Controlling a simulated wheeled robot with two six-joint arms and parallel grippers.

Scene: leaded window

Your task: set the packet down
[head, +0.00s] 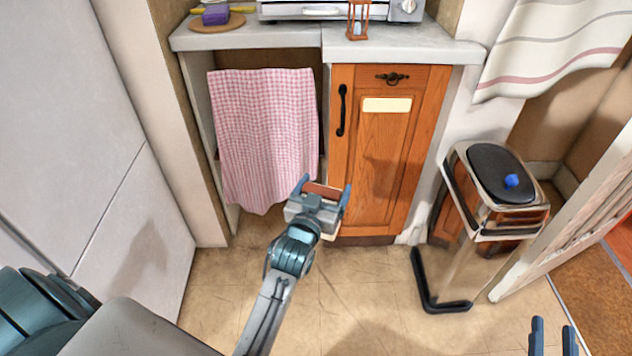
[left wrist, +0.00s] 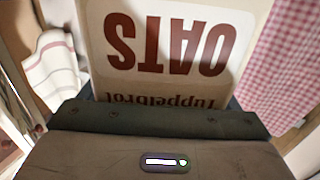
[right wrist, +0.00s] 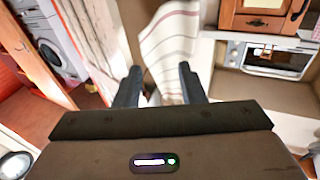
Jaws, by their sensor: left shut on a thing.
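The packet (head: 323,190) is held in my left gripper (head: 324,187), in front of the wooden cabinet and low over the floor. In the head view only its reddish-brown end shows between the fingers, with a pale bit below. The left wrist view shows the packet (left wrist: 170,45) close up, cream with brown "OATS" lettering that reads upside down. Its far end is out of frame. My right gripper (head: 553,336) is open and empty at the lower right of the head view. Its two fingers also show apart in the right wrist view (right wrist: 158,85).
Below are a checked cloth (head: 265,135) and a wooden cabinet door (head: 380,160). A pedal bin (head: 500,200) stands right. Floor between is clear.

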